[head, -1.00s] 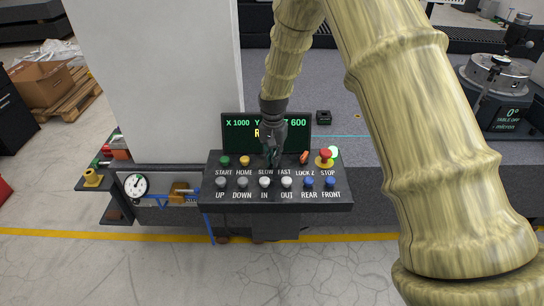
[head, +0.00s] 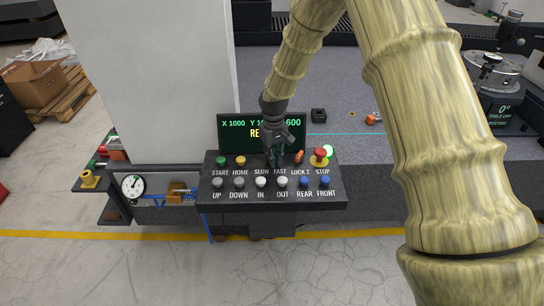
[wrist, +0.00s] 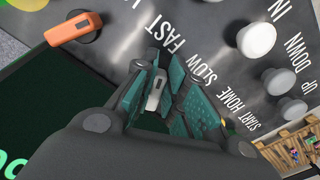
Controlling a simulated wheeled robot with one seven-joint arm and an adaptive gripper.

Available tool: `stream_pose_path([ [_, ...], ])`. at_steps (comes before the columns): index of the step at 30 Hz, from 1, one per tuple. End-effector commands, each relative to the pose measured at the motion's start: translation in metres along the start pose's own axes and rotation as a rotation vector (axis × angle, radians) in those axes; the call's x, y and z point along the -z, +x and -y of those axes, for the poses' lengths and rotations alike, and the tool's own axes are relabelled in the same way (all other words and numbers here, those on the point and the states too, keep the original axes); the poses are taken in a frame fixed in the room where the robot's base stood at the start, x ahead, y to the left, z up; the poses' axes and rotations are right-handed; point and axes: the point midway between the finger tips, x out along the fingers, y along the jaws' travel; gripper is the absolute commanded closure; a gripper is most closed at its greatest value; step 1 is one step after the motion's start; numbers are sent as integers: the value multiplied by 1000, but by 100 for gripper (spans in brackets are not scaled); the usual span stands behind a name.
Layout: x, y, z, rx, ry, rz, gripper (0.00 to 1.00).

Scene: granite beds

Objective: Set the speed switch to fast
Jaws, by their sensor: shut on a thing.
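The control panel (head: 215,203) has a row of labelled controls below a dark screen. The speed switch (wrist: 155,90) shows in the wrist view as a small light grey lever between green finger pads, by the SLOW and FAST labels. My gripper (head: 275,158) is over the panel's upper row, above the FAST label side, and hides the switch in the head view. My gripper in the wrist view (wrist: 158,95) is shut on the lever. Which way the lever leans is hard to tell.
The orange LOCK Z lever (head: 299,156) and red STOP button (head: 320,153) are close to the right. The yellow HOME button (head: 240,160) and green START button (head: 221,160) are to the left. White buttons (head: 261,182) sit in the row below. The screen (head: 232,130) stands behind.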

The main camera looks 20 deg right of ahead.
Motion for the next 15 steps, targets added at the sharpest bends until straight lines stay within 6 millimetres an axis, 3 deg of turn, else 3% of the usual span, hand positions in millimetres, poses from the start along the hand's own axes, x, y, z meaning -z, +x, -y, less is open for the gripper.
stream_pose_path([
  [15, 1, -1, -3, -2, -86, -2, 100],
])
